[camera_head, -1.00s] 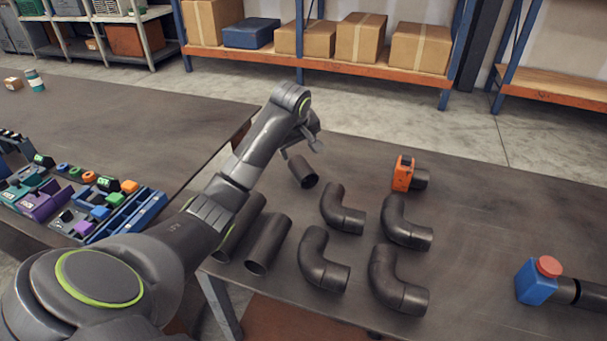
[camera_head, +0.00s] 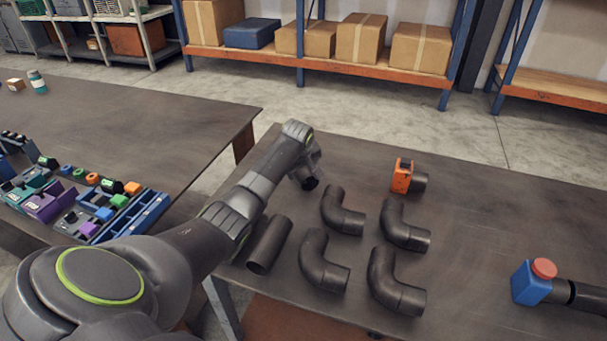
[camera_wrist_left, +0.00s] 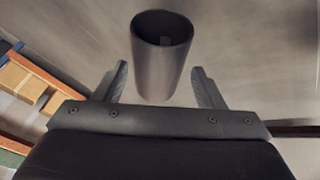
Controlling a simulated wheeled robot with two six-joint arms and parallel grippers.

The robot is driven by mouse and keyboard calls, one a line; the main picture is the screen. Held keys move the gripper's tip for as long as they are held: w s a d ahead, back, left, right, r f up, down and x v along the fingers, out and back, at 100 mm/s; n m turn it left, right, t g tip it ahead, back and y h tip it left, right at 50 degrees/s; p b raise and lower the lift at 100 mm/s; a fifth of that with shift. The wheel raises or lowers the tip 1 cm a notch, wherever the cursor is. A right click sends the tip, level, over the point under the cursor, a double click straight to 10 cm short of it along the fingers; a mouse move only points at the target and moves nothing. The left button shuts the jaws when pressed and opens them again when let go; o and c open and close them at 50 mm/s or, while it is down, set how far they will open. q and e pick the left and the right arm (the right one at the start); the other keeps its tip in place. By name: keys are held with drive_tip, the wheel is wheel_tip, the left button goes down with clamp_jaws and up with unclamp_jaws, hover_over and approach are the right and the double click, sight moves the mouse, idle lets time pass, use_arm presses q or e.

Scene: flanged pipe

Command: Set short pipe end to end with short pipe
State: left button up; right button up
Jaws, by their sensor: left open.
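A dark grey short pipe (camera_head: 309,184) lies near the far left of the right-hand table, mostly covered by my left gripper (camera_head: 311,168) in the head view. In the left wrist view, the short pipe (camera_wrist_left: 162,70) shows its open end. The fingers of my left gripper (camera_wrist_left: 159,66) stand open on either side of its lower part, with a gap at each side. Another short dark pipe piece (camera_head: 420,182) sticks out of an orange clamp-like block (camera_head: 402,176) further right. My right gripper is not in view.
Several elbow pipes (camera_head: 340,213) lie right of my left arm. A longer straight pipe (camera_head: 269,245) lies beside the arm. A blue block with a red top (camera_head: 531,284) adjoins a dark pipe (camera_head: 587,296).

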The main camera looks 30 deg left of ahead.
sight(303, 170)
use_arm(q)
drive_tip(key=shift+x, duration=2)
drive_tip(key=shift+d, duration=0.15)
drive_tip(key=shift+c, duration=0.4)
drive_tip(key=c, duration=1)
wheel_tip(303, 170, up, 10)
drive_tip(key=shift+w+r+b, duration=0.1)
drive_tip(key=shift+b, duration=0.55)
drive_tip(key=shift+c, duration=0.2)
